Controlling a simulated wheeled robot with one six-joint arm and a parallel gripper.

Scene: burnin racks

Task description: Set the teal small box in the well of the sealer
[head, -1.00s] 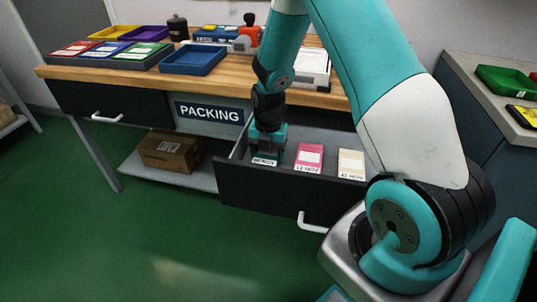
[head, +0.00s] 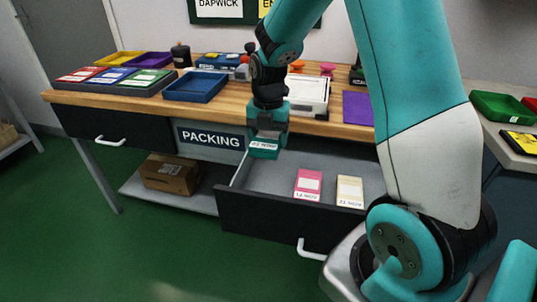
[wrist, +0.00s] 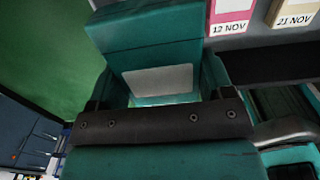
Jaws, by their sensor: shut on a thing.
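The teal small box (head: 264,150) is held in my gripper (head: 266,134), above the open drawer; a pale label shows on it. In the wrist view the teal box (wrist: 150,40) fills the upper middle, between the fingers of my gripper (wrist: 158,90). My gripper is shut on it. A white device (head: 303,94) on the bench, behind and right of my gripper, looks like the sealer. My arm partly covers it, and I cannot make out its well.
The open drawer (head: 285,215) holds a pink box (head: 308,184) and a cream box (head: 349,190). A blue tray (head: 194,88) stands on the wooden bench (head: 225,108), left of my gripper. A purple mat (head: 357,107) lies right of the white device.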

